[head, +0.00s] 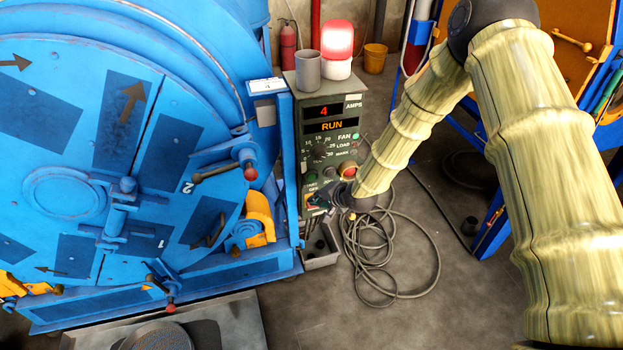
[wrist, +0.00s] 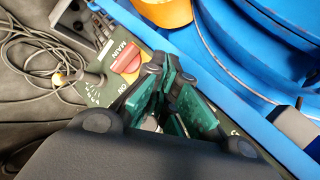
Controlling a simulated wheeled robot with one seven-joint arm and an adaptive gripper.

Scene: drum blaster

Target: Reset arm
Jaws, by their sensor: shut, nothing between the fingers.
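My arm, in a pale ribbed cover, reaches down from the right in the head view. My gripper (head: 318,201) is at the lower part of the grey-green control panel (head: 333,123), and its dark fingers hide part of the panel's lower face. In the wrist view my gripper (wrist: 168,76) is shut and empty, with its green finger pads close together. A red rotary switch (wrist: 126,60) beside the lettering MAIN and ON is just to the left of the fingertips. I cannot tell whether the fingers touch the panel.
The blue drum machine (head: 75,150) fills the left, with red-tipped handles (head: 249,172) projecting. A lit red lamp (head: 337,42) and a grey cup (head: 307,70) stand on the panel, which displays 4 and RUN. Coiled cable (head: 385,250) lies on the floor; floor below it is clear.

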